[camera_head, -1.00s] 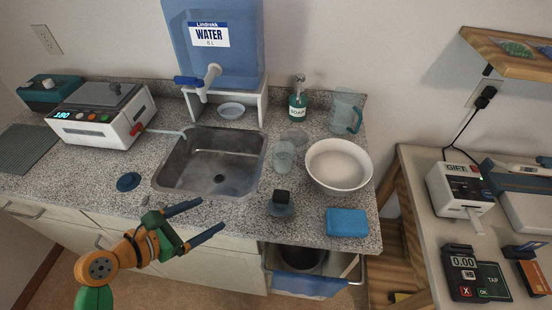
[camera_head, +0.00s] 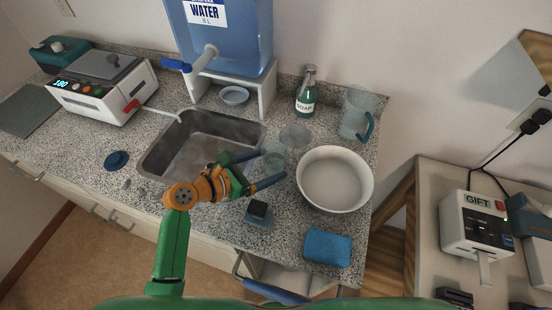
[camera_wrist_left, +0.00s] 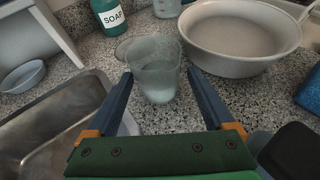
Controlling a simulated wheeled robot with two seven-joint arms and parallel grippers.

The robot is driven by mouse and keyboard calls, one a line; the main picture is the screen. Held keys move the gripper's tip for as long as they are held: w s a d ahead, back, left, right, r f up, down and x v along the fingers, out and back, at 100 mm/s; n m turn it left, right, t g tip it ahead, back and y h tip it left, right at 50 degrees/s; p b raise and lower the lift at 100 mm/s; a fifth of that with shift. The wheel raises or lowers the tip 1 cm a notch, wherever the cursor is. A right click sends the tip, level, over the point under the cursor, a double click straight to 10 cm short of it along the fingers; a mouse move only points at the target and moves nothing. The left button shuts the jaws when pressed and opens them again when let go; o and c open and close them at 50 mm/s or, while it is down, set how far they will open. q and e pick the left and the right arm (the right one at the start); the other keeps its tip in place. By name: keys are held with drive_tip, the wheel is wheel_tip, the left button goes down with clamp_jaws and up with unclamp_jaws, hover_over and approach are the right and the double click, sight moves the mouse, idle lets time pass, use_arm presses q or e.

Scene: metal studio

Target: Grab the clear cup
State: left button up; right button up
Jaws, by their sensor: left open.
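The clear cup (camera_head: 274,160) stands upright on the granite counter between the sink and the white bowl. In the left wrist view the cup (camera_wrist_left: 154,72) is just beyond and between my fingertips, with some whitish contents low inside it. My left gripper (camera_head: 270,168) is open, its two blue fingers reaching toward the cup, one on each side. In the left wrist view the left gripper (camera_wrist_left: 160,82) holds nothing. I cannot tell whether a finger touches the cup. My right gripper is not in view.
A white bowl (camera_head: 335,200) stands close right of the cup. A clear dish (camera_head: 296,136), a soap bottle (camera_head: 305,98) and a clear jug (camera_head: 355,118) are behind. The sink (camera_head: 185,160) is left.

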sight(282, 157)
use_arm(q)
drive_tip(key=x, duration=0.6)
drive_tip(key=shift+w+d, duration=0.15)
drive_tip(key=shift+w, duration=0.2)
drive_tip(key=shift+c, duration=0.3)
drive_tip(key=c, duration=1.1)
drive_tip(key=shift+r, duration=0.1)
drive_tip(key=shift+c, duration=0.2)
